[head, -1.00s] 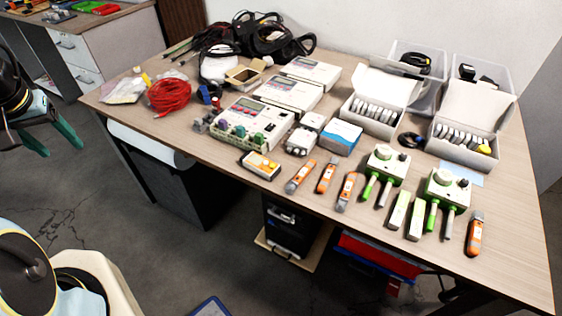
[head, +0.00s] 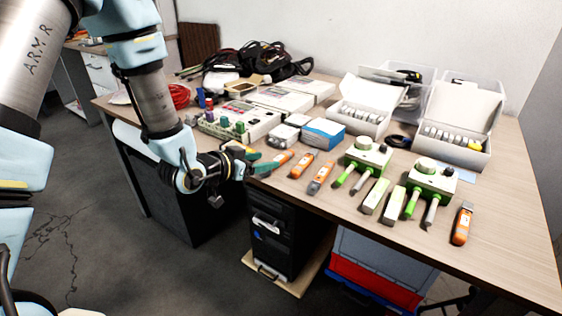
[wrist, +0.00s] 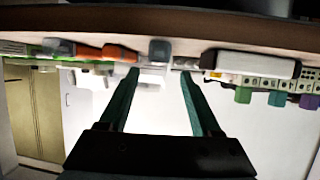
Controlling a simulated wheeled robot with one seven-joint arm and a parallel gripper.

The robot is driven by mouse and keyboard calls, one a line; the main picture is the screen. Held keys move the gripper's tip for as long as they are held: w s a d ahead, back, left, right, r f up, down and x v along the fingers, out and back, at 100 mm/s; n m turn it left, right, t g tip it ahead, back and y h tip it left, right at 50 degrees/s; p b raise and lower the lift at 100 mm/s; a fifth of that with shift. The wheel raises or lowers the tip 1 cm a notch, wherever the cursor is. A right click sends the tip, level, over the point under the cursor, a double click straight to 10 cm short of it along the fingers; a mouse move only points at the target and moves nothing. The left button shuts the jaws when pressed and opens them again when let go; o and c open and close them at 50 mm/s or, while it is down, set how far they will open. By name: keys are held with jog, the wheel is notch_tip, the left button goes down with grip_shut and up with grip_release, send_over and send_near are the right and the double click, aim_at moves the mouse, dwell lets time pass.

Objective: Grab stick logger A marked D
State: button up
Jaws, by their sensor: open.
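Several orange-and-grey stick loggers lie along the table's front edge in the head view: a left one (head: 283,159) partly hidden by my gripper, two beside it (head: 302,164) (head: 320,177), and one at the far right (head: 463,224). Their letters are too small to read. My gripper (head: 262,164) is open, at the front edge by the left logger. In the wrist view, which is upside down, a grey stick end (wrist: 159,50) shows beyond the gap between the open, empty teal fingers (wrist: 160,78). Orange logger bodies (wrist: 120,53) show left of it.
White instruments (head: 240,120) and a blue-white box (head: 323,133) are behind. The table's right front (head: 510,240) is clear.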

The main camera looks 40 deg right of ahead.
aim_at(282, 156)
jog(key=shift+w+d+f, duration=0.1)
jog(key=shift+d+f, duration=0.15)
jog(key=shift+d, duration=0.35)
jog(key=x, duration=0.1)
jog(key=p+x, duration=0.1)
jog(key=x, duration=0.2)
jog(key=shift+s+d+r, duration=0.2)
jog(key=shift+d+r, duration=0.1)
jog(key=shift+w+d+f, duration=0.1)
jog(key=shift+d+f, duration=0.15)
jog(key=shift+d, duration=0.1)
grip_shut()
